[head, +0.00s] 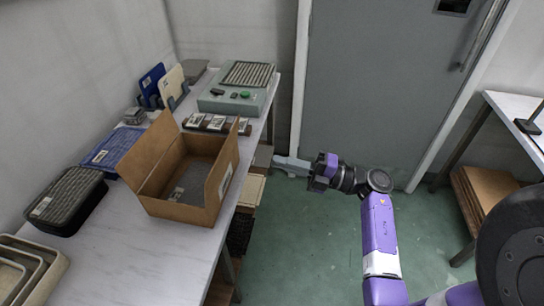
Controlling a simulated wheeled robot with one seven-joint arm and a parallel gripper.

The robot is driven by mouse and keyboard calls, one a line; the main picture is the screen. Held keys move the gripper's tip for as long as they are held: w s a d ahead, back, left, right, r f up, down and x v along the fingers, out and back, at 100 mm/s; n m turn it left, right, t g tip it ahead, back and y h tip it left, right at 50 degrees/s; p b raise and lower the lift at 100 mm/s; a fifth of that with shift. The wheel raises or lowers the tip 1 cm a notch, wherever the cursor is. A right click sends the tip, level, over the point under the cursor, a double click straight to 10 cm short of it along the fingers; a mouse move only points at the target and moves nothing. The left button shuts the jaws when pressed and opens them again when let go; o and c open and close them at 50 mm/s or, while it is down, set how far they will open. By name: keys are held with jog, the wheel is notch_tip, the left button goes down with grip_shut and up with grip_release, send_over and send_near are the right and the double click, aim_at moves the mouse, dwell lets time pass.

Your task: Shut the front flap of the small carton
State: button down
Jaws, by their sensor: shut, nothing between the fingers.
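A small brown carton (178,209) stands open on the white table. One flap (148,152) stands up and leans outward on its left side. Another flap (222,172) stands up along the right side, near the table's edge, with a white label on it. A grey panel or sheet shows on the inside floor. I cannot tell which flap is the front one. My gripper (280,161) is shut and empty. It is to the right of the carton, past the table's edge, pointing left and apart from the carton.
A black lidded basket (66,201), a blue mat (112,150) and nested trays (30,270) lie left of the carton. A grey-green device (238,88) and labelled small items (208,123) are behind it. The table's front stretch (130,265) is clear, and open floor lies right of the table.

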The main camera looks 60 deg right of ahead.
aim_at(225, 147)
jog(key=p+x, duration=0.2)
jog(key=x, duration=1)
jog(key=shift+w, duration=0.15)
jog(key=shift+a+r+p, duration=0.1)
jog(key=shift+r+p, duration=0.1)
jog(key=shift+p, duration=0.2)
